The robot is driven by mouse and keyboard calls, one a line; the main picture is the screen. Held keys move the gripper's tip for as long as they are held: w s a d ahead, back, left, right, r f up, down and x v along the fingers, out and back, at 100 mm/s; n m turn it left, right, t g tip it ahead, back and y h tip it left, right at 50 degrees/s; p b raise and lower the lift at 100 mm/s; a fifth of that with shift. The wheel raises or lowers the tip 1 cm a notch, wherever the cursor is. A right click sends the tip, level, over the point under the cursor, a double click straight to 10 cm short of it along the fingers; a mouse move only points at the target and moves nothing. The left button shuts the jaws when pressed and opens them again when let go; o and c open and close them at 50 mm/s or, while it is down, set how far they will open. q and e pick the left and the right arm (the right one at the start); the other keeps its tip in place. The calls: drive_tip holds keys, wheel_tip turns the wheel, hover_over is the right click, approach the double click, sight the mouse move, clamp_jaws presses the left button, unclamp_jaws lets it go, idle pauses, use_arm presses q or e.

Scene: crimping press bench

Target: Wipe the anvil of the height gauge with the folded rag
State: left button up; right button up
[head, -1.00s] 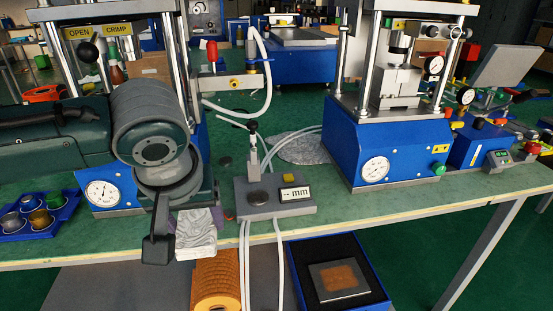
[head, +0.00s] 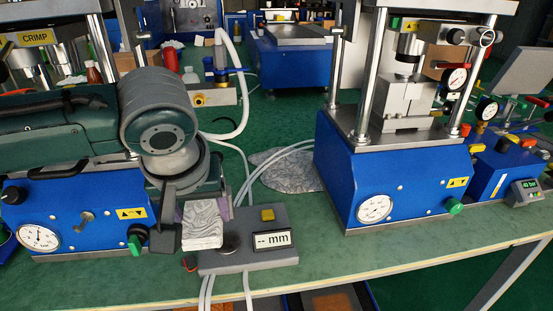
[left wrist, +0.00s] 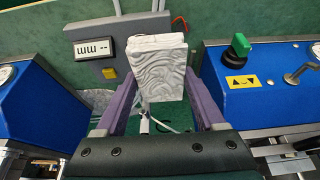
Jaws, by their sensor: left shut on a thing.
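The folded rag (head: 203,222) is a pale, grey-patterned block. My left gripper (head: 200,215) is shut on it, and it shows between the purple-lined fingers in the left wrist view (left wrist: 158,68). The height gauge (head: 212,264) is a grey block with an "-- mm" display and a yellow button. Its anvil (head: 230,243), a dark round disc, is just right of the rag in the head view; I cannot tell whether they touch. My right gripper is not in view.
A blue press (head: 400,190) with a dial stands to the right and another blue press (head: 80,205) to the left. White hoses run behind and in front of the gauge. A grey crumpled cloth (head: 285,170) lies behind. Green bench top is clear at the front right.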

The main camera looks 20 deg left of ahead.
use_arm(q)
drive_tip(key=shift+s, duration=0.1)
drive_tip(key=shift+f+b, duration=1.05)
drive_tip(key=shift+f, duration=1.4)
drive_tip(key=shift+f+b, duration=0.3)
drive_tip(key=shift+f, duration=0.3)
drive_tip(key=shift+d, duration=0.1)
